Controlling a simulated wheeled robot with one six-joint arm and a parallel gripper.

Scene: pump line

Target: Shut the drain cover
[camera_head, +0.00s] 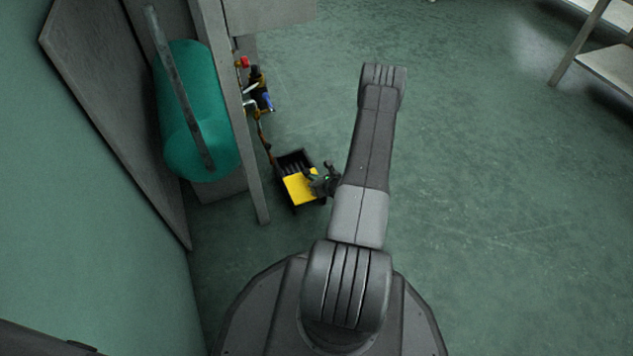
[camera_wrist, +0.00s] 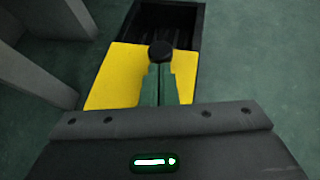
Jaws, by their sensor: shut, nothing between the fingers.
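The drain cover is a flat yellow panel (camera_head: 299,188). It lies over the near part of a black drain box (camera_head: 292,157), whose far part is uncovered and shows a dark, ribbed inside. The wrist view also shows the yellow cover (camera_wrist: 116,73) and the black box (camera_wrist: 180,18). A round black knob (camera_wrist: 160,49) appears just beyond my fingertips; I cannot tell whether they touch it. My gripper (camera_wrist: 160,72) is shut and empty over the cover. In the head view my gripper (camera_head: 318,182) is at the right side of the cover, hiding part of it.
A grey post (camera_head: 250,165) and a teal tank (camera_head: 195,125) stand left of the drain box. Pipework with a red part (camera_head: 243,63) and a blue part (camera_head: 265,101) runs behind it. Green floor (camera_head: 490,200) is clear to the right; a shelf (camera_head: 608,68) stands far right.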

